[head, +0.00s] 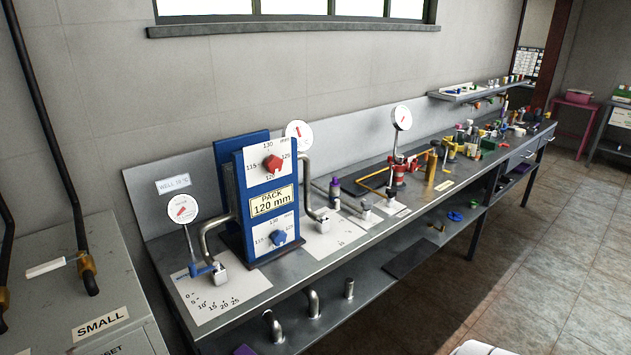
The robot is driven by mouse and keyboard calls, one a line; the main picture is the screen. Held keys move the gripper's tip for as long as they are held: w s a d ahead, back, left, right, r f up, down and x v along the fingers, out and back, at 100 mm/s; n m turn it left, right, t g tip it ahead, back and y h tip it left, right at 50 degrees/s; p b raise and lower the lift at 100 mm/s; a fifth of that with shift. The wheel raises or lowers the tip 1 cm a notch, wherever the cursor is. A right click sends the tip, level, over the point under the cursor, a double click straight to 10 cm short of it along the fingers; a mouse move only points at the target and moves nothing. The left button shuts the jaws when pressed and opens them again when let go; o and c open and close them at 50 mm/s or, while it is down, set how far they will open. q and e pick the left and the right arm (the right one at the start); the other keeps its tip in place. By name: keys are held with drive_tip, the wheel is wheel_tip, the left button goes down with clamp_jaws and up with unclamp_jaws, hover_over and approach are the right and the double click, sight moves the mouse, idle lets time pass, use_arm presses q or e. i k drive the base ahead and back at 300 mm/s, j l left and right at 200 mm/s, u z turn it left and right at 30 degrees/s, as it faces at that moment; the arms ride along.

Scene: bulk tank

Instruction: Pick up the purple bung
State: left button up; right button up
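A small purple piece (335,182) stands upright on the bench, right of the blue panel, on top of a darker stem or body. It looks like the purple bung, but it is too small to be certain. A second purple patch (245,350) shows at the bottom edge, on the lower shelf, mostly cut off. Neither of my grippers is in view.
The long metal bench (300,258) runs along the wall. A red-based gauge (398,172) and many small items crowd further right.

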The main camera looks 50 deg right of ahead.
sight(334, 183)
drive_tip(key=z, duration=1.65)
drive_tip(key=i+l+u, duration=0.15)
drive_tip(key=u, duration=0.3)
drive_tip(key=i+l+u, duration=0.1)
drive_tip(key=u, duration=0.35)
drive_tip(key=l+u, duration=0.4)
drive_tip(key=i+j, duration=0.05)
